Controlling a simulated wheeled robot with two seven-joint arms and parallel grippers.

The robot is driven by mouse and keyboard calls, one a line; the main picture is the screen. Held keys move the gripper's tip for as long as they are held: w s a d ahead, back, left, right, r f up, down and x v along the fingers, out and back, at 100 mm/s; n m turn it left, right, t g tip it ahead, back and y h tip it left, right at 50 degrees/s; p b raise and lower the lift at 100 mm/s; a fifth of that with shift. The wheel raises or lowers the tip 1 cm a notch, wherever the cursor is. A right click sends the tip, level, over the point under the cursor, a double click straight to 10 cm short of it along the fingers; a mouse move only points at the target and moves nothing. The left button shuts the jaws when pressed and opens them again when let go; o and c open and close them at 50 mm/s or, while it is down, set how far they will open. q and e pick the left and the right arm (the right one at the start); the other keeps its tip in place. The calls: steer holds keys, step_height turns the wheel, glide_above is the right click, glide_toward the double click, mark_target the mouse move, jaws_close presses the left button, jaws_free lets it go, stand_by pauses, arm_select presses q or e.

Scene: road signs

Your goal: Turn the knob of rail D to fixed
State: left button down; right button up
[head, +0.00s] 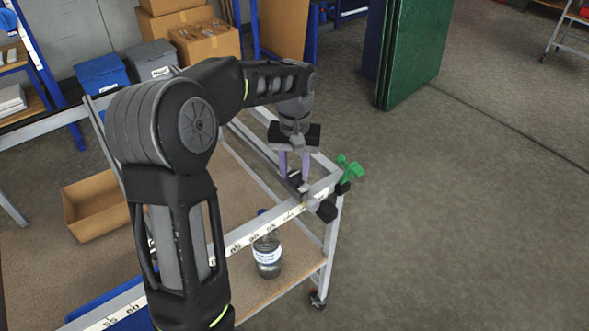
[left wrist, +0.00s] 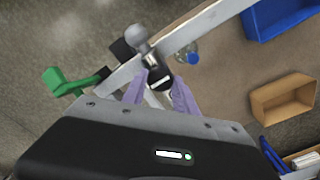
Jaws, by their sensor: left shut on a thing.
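My left gripper (head: 294,172) points down at the far right corner of the metal cart frame. Its two purple fingers are closed around a black knob with a white mark (left wrist: 159,79), seen between the fingertips in the left wrist view (left wrist: 160,92). A grey ball-ended handle (left wrist: 140,42) sits just beyond the knob. The rail (head: 240,241) with a printed number scale runs along the cart's front edge to this corner. No letter naming the rail is readable, and the knob's setting cannot be told. My right gripper is not in view.
A green handle (head: 348,170) sticks out at the corner, right of the gripper. A clear bottle (head: 267,256) and an open cardboard box (head: 95,206) stand on the lower shelf. Green panels (head: 415,50) stand behind; the floor at right is clear.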

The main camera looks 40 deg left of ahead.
mark_target(294, 174)
arm_select(q)
steer(key=c, duration=1)
jaws_free()
steer(key=shift+o, duration=0.2)
steer(key=shift+r, duration=0.1)
step_height(294, 174, up, 8)
steer(key=shift+f+b, duration=0.2)
steer(key=shift+b, duration=0.25)
